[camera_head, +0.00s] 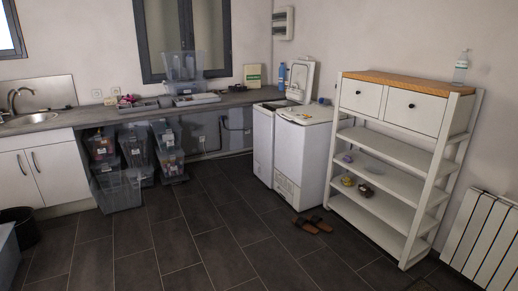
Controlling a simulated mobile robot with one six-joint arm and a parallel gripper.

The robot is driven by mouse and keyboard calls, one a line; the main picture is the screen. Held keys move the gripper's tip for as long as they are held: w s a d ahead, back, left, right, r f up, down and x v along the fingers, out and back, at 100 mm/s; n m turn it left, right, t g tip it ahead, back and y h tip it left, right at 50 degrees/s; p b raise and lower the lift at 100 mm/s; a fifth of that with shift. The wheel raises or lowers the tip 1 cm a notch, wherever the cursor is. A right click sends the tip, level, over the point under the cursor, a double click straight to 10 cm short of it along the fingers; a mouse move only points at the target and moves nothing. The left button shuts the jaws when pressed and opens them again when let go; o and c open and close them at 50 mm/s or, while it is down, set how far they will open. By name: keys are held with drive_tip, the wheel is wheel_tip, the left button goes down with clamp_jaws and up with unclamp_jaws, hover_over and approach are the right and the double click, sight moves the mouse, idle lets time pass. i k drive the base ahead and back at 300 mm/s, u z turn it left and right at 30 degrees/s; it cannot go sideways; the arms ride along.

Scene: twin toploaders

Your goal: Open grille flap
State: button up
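Two white top-loading machines stand side by side right of the middle. The nearer toploader (303,154) has its top closed. The farther toploader (263,145) is partly hidden behind it, and a raised lid (300,79) shows above it. A small grille flap (287,187) sits low on the narrow front of the nearer machine. It looks flush with the front, but it is small and I cannot make out its edges. The farther machine's lower front shows no clear grille. My gripper is not in view.
A white shelf unit (385,187) stands right of the machines. Brown sandals (312,225) lie on the floor before them. Clear plastic boxes (118,187) are stacked under the counter at left. The dark tiled floor (190,245) is open in the middle.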

sight(282, 182)
drive_tip(key=z, duration=0.15)
drive_tip(key=i, duration=2.65)
drive_tip(key=u, duration=0.75)
drive_tip(key=i, duration=1.35)
drive_tip(key=u, duration=0.35)
